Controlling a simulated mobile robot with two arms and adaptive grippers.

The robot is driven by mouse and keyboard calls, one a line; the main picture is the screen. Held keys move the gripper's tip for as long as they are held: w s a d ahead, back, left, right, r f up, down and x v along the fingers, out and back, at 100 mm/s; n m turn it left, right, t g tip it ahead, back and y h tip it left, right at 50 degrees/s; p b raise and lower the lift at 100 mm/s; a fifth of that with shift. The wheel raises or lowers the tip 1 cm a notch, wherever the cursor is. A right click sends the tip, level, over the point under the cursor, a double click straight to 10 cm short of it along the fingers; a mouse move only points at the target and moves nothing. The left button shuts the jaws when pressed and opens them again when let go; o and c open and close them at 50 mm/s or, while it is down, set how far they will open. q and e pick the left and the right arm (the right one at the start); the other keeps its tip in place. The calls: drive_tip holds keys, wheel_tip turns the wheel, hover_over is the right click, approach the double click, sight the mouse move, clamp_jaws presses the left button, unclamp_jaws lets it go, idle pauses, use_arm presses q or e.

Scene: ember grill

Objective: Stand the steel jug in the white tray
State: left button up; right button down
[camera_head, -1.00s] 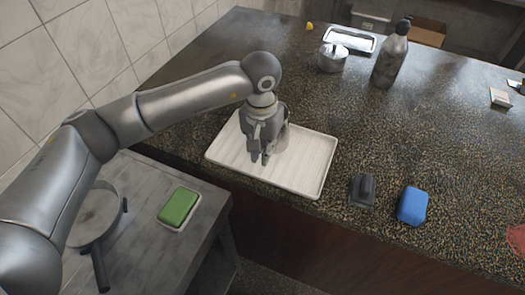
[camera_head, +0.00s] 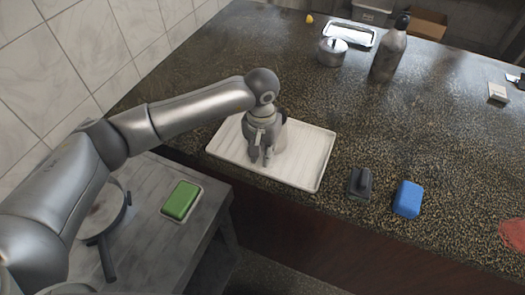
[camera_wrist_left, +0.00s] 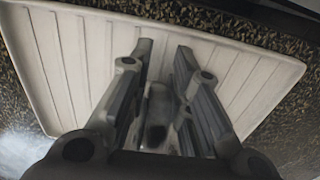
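The white tray (camera_head: 312,172) lies on the dark speckled counter; its ribbed floor also shows in the wrist view (camera_wrist_left: 235,85). My left gripper (camera_head: 261,157) points down over the middle of the tray. My right gripper is out of view.
A dark grey block-like item (camera_head: 360,184) and a blue block (camera_head: 408,199) lie right of the tray. A lidded steel pot (camera_head: 332,52), metal tray (camera_head: 349,34) and steel bottle (camera_head: 389,52) stand at the back. A pan (camera_head: 103,210) and green block (camera_head: 181,201) are on the lower side table.

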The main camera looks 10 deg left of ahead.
use_arm(q)
drive_tip(key=shift+o, duration=0.9)
drive_tip(key=shift+r, duration=0.1)
drive_tip(key=shift+r+p, duration=0.2)
drive_tip(key=shift+p, duration=0.1)
wheel_tip(320, 180, up, 10)
drive_tip(key=b, duration=0.4)
drive_tip(key=shift+r+b, duration=0.25)
drive_tip(key=shift+b, duration=0.1)
drive_tip(key=shift+a+r, duration=0.1)
drive_tip(key=shift+r, duration=0.55)
drive_tip(key=shift+s, duration=0.1)
